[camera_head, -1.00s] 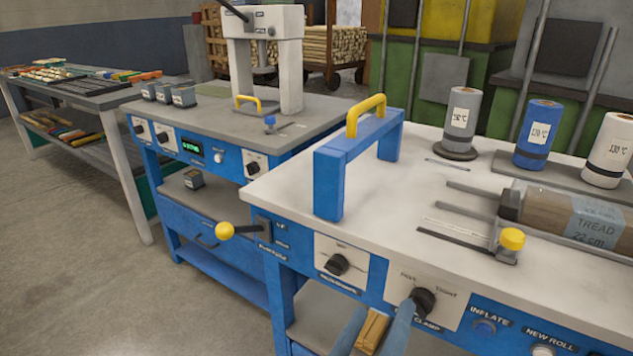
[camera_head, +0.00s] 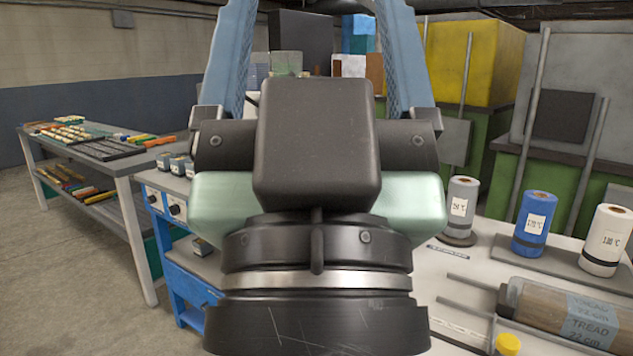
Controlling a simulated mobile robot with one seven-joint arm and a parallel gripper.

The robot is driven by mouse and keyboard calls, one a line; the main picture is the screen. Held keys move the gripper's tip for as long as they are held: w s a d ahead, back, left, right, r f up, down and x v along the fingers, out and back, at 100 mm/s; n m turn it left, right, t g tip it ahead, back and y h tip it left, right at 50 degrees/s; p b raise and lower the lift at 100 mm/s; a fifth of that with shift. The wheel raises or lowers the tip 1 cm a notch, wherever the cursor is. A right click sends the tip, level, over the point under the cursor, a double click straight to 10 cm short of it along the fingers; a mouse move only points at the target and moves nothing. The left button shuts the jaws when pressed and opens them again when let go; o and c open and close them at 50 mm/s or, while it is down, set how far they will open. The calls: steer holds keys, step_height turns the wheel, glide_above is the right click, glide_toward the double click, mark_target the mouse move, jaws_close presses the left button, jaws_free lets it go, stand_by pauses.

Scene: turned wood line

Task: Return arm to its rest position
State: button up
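My gripper (camera_head: 317,25) stands large in the middle of the view, close to the camera and pointing up. Its two blue fingers are wide apart, one on each side, and their tips run out at the top edge. I see nothing held between them. The dark gripper body and wrist hide the middle of the scene, including most of the blue bench and the near part of the white-topped bench (camera_head: 465,265).
Grey, blue (camera_head: 534,225) and white (camera_head: 606,240) rolls stand on the right bench. A wooden roller labelled TREAD (camera_head: 560,312) lies before them, near a yellow knob (camera_head: 508,344). A table with tools (camera_head: 120,158) stands at left. Floor (camera_head: 70,280) there is clear.

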step_height(320, 180, up, 22)
steer(key=p, duration=1.9)
steer(key=shift+f, duration=0.15)
